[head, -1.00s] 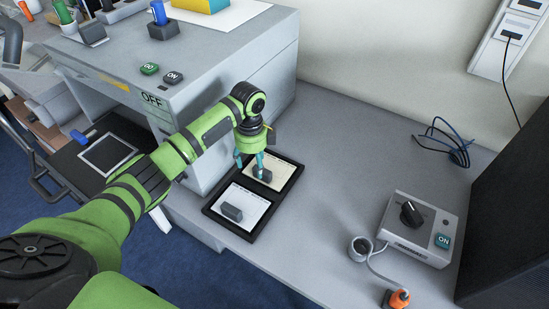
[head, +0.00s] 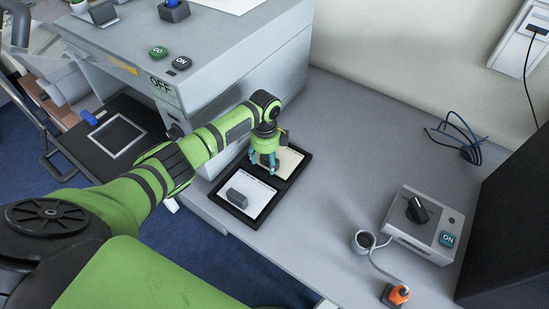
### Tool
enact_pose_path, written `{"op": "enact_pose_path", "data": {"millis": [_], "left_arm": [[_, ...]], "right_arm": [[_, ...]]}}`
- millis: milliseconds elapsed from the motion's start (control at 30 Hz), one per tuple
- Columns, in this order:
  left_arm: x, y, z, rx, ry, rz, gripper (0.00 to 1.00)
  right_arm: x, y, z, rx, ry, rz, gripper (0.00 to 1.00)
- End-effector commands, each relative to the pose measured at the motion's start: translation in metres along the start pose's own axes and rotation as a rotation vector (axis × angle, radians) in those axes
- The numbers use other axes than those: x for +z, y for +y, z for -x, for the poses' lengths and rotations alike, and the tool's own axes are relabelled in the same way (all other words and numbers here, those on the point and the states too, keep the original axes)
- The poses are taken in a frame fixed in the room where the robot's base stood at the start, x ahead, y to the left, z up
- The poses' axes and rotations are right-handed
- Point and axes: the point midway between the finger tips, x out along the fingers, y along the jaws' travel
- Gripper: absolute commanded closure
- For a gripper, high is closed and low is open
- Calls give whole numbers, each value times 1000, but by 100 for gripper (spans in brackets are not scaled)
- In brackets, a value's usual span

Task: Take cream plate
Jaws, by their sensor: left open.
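The cream plate (head: 289,161) lies in the far half of a black two-part tray (head: 247,226) on the grey bench. My left gripper (head: 264,166) is over the cream plate with its teal fingers apart and pointing down. The fingers are at the plate's grey block handle, which they largely hide; I cannot tell whether they touch it. A white plate (head: 259,199) with its own grey block handle (head: 238,198) lies in the near half of the tray. My right gripper is not in view.
A grey machine (head: 240,60) stands close behind and left of the tray. On the right are a control box (head: 423,225) with a knob, a small grey cup (head: 363,241), an orange plug (head: 399,294) and blue cables (head: 465,140). The bench right of the tray is clear.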

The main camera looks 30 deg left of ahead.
Motion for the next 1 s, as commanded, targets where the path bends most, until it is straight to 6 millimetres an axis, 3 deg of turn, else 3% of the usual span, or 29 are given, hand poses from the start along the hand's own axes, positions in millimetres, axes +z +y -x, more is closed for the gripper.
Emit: {"op": "enact_pose_path", "data": {"millis": [33,200,667,1000], "left_arm": [[0,0,0,0,0,0,37],[0,0,0,1,0,1,100],[1,0,4,0,-1,1,100],[-2,4,45,-2,0,-1,100]], "right_arm": [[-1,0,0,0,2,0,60],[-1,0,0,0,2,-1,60],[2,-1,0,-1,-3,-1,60],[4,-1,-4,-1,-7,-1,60]]}}
